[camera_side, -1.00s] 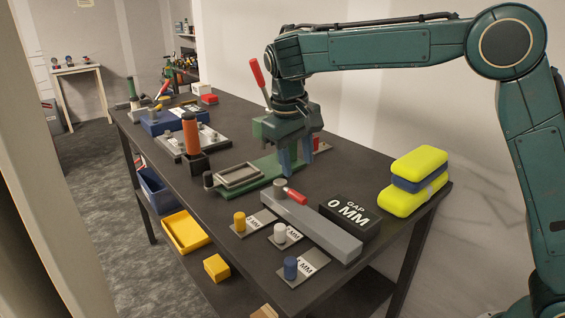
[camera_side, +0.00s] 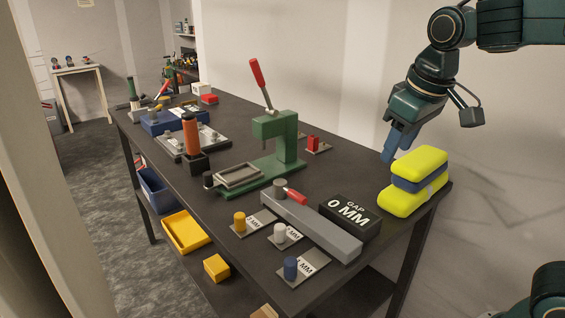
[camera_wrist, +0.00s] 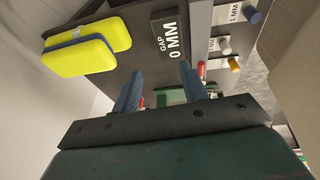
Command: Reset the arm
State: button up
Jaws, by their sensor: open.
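My gripper (camera_side: 392,153) is in the air at the right of the bench in the side view, just left of and above the yellow and blue stacked case. Its blue fingers point down and left. In the wrist view the two fingers of my gripper (camera_wrist: 160,85) stand apart with nothing between them. The bench (camera_side: 330,180) lies below. The green press (camera_side: 290,140) with its red-tipped lever stands mid-bench, clear of my gripper.
The yellow case (camera_side: 415,182) stands at the bench's right end, close to my gripper. The black GAP 0 MM block (camera_side: 350,215), a long grey bar (camera_side: 310,225) and yellow, white and blue (camera_side: 290,267) cylinders on cards stand in front. An orange-handled tool (camera_side: 191,133) stands farther left.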

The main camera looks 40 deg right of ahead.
jog(key=s+f+t+y, duration=0.1)
jog(key=s+f, duration=0.4)
jog(key=s, duration=0.7)
jog(key=shift+s+a+t, duration=0.15)
jog(key=shift+s+t, duration=0.2)
jog(key=shift+t, duration=0.25)
dwell(0.7)
